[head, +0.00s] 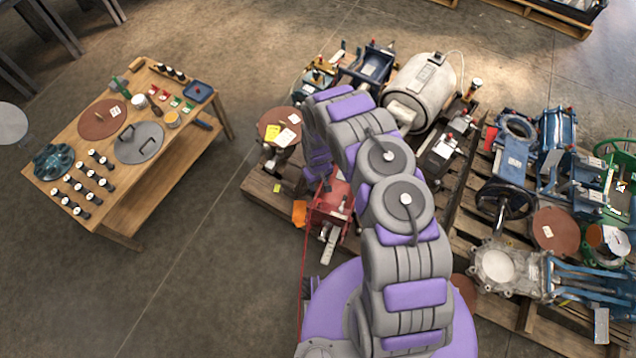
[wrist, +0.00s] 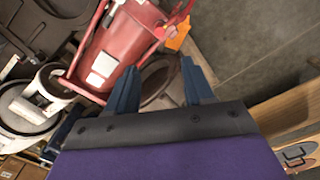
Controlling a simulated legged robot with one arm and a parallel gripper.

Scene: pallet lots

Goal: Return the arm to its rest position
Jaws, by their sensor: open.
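My arm reaches out over a loaded pallet (head: 262,200) in the head view and bends downward at its far end. My gripper (wrist: 160,78) shows in the wrist view with its two blue fingers spread apart and nothing between them. Behind the fingers is a brown round disc (wrist: 158,82), partly hidden. A red machine part (wrist: 112,45) with a white label lies just beyond the fingers, and it also shows in the head view below the arm's far end. The fingertips cannot be made out in the head view.
A wooden table (head: 120,232) with discs, small parts and a blue tray (head: 198,91) stands at the left. A grey motor-like cylinder (head: 422,88) and other machinery crowd the pallet around my arm. A second loaded pallet is at the right. Floor between table and pallets is clear.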

